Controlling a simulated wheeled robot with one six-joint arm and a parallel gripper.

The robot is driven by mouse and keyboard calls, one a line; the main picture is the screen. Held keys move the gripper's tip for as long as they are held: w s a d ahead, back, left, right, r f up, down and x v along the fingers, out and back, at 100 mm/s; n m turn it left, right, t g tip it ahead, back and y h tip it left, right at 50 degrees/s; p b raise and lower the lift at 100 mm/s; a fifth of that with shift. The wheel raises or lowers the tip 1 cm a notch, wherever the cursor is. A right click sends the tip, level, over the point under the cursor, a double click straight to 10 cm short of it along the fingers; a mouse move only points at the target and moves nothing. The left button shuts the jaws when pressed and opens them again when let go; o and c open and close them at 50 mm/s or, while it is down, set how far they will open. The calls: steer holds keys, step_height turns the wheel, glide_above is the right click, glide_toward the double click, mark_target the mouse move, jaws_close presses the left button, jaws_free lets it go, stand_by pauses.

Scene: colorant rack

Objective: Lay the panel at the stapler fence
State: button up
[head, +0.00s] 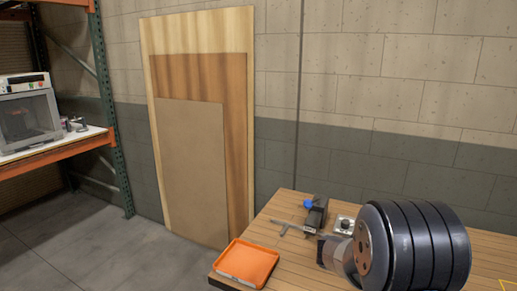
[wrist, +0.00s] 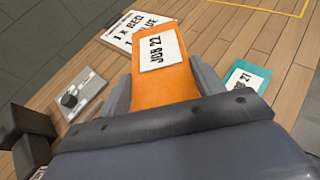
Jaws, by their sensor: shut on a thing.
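In the wrist view my gripper (wrist: 163,85) is shut on an orange panel (wrist: 163,88) with a white label reading "JOB 22". The panel sticks out beyond the fingers, above the wooden table. In the head view the panel is hidden behind my arm, and my gripper (head: 328,252) shows only in part over the table. A black device with a blue knob (head: 315,214), perhaps the stapler, stands near the table's back edge. A thin grey bracket (head: 285,229), possibly the fence, lies left of it. Dark blocks (wrist: 28,135) show at the wrist view's left edge.
An orange tray (head: 246,264) sits at the table's left corner. A grey box with a black knob (head: 345,224) stands near the black device. In the wrist view a teal panel (wrist: 246,75) and a printed card (wrist: 128,38) lie on the table. A yellow outline marks open tabletop.

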steer(key=a+f+n+t+y, duration=0.1)
steer(key=a+n+t+y, duration=0.2)
steer(key=a, duration=0.4)
steer(key=w+a+f+n+t+y, duration=0.1)
steer(key=a+f+n+t+y, duration=0.1)
steer(key=a, duration=0.6)
steer(key=a+f+n+t+y, duration=0.2)
steer(key=a+n+t+y, duration=0.1)
steer(key=a+n, duration=0.3)
steer(key=shift+w+a+f+t+y, duration=0.15)
steer(key=shift+a+y, duration=0.1)
steer(key=shift+a, duration=0.15)
steer(key=shift+w+a+t+y, duration=0.15)
steer(key=shift+a+y, duration=0.1)
steer(key=shift+a, duration=0.15)
